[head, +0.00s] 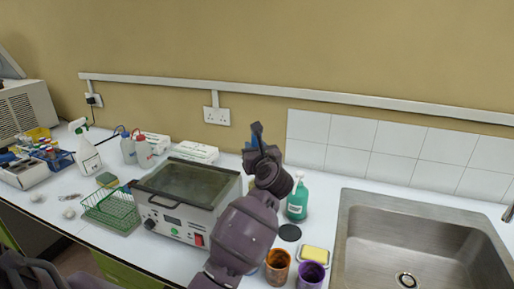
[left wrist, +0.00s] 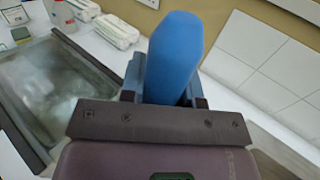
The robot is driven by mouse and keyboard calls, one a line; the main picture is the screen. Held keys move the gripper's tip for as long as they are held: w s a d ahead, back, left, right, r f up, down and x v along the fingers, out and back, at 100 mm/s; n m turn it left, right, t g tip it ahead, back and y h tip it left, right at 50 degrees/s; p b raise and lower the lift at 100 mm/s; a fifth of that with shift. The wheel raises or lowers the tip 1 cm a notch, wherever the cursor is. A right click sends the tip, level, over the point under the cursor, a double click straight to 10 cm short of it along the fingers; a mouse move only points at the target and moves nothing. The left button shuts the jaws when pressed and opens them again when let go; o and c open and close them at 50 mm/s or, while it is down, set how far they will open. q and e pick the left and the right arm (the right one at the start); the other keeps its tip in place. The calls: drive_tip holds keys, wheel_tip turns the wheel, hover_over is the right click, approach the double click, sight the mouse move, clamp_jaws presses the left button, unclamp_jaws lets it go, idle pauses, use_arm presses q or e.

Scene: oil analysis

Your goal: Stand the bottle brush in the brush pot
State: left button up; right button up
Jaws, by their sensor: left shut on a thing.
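My left gripper (head: 258,150) is raised over the back of the counter, just right of the water bath. It is shut on a blue thing, which looks like the handle of the bottle brush (head: 257,129). In the left wrist view the blue handle (left wrist: 174,58) stands up between the fingers. No bristles show; the rest of the brush is hidden by the gripper and arm. Two pots stand at the front edge, left of the sink: an orange-brown pot (head: 277,264) and a purple pot (head: 311,275). I cannot tell which is the brush pot. My right gripper is not in view.
A water bath (head: 181,227) stands left of my arm, with a green wire rack (head: 110,210) beside it. A green bottle (head: 297,203), a black disc (head: 290,232) and a yellow sponge (head: 314,254) are near the pots. The sink (head: 420,240) is at right.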

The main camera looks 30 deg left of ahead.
use_arm(q)
drive_tip(key=shift+f+b, duration=1.85)
drive_tip(key=shift+f, duration=0.4)
drive_tip(key=shift+f+b, duration=0.6)
drive_tip(key=shift+f, duration=0.25)
drive_tip(key=shift+f+b, duration=0.75)
drive_tip(key=shift+f, duration=0.55)
drive_tip(key=shift+f+b, duration=0.4)
drive_tip(key=shift+f, duration=0.55)
drive_tip(key=o, duration=1)
drive_tip(key=shift+s+d, duration=0.1)
drive_tip(key=shift+d, duration=0.1)
drive_tip(key=v, duration=1)
drive_tip(key=shift+s+b, duration=0.2)
drive_tip(key=shift+b, duration=0.15)
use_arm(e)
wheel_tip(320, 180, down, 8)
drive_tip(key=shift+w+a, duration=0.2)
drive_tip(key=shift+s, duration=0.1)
